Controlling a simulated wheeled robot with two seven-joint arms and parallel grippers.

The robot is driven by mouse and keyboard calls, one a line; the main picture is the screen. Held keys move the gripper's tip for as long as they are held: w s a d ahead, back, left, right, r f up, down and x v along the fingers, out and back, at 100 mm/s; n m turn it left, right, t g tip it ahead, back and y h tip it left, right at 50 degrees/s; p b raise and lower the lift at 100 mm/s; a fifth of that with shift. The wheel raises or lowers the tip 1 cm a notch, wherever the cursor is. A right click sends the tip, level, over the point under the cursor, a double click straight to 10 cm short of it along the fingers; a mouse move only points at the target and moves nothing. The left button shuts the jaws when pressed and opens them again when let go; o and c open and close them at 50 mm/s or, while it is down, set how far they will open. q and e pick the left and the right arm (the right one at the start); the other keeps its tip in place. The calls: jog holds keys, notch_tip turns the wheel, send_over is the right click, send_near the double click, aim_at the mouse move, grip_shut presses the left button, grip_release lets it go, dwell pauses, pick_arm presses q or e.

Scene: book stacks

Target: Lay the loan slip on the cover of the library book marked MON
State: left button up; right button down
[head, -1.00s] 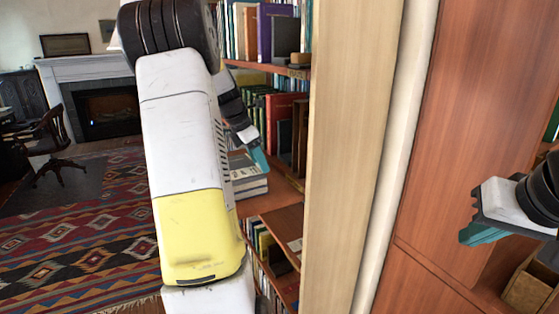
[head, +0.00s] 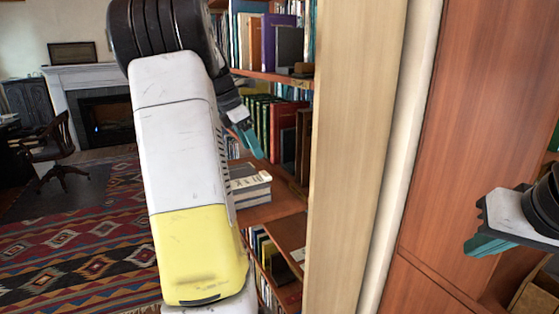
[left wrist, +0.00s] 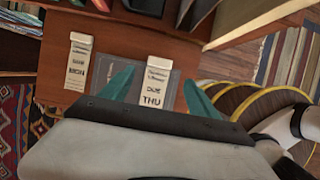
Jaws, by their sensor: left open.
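In the left wrist view a pale strip marked DUE THU (left wrist: 157,88) lies over a dark grey, book-like cover (left wrist: 182,76). A second pale strip marked MON (left wrist: 78,62) lies to its left on a brown surface; I cannot tell whether that is a book cover or the shelf. My left gripper (left wrist: 160,92) is open and empty, its teal fingers either side of the THU strip. In the head view my left gripper (head: 250,138) is above a stack of books (head: 249,186) on the shelf. My right gripper (head: 482,243) is at the far right, away from the stack.
Upright books (head: 285,125) stand behind the stack, with more on the shelf above. A tall pale shelf side panel (head: 358,150) is just right of the stack. Below, a brown board (head: 288,231) bears a small white piece. A patterned rug (head: 80,240) covers the floor at left.

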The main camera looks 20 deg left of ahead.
pick_arm(q)
jog(key=s+d+r+m+t, duration=0.1)
jog(key=s+d+r+m, duration=0.1)
jog(key=s+d+m, duration=0.5)
jog(key=s+d+r+m, duration=0.3)
jog(key=s+d+m, duration=0.2)
jog(key=d+m, duration=0.35)
jog(key=s+d+f+m+t, duration=0.1)
jog(key=s+d+f+m, duration=0.5)
jog(key=s+m, duration=0.5)
jog(key=shift+d+f+m+t+y, duration=0.3)
jog(key=shift+d+m+t, duration=0.1)
jog(key=shift+d+m, duration=0.75)
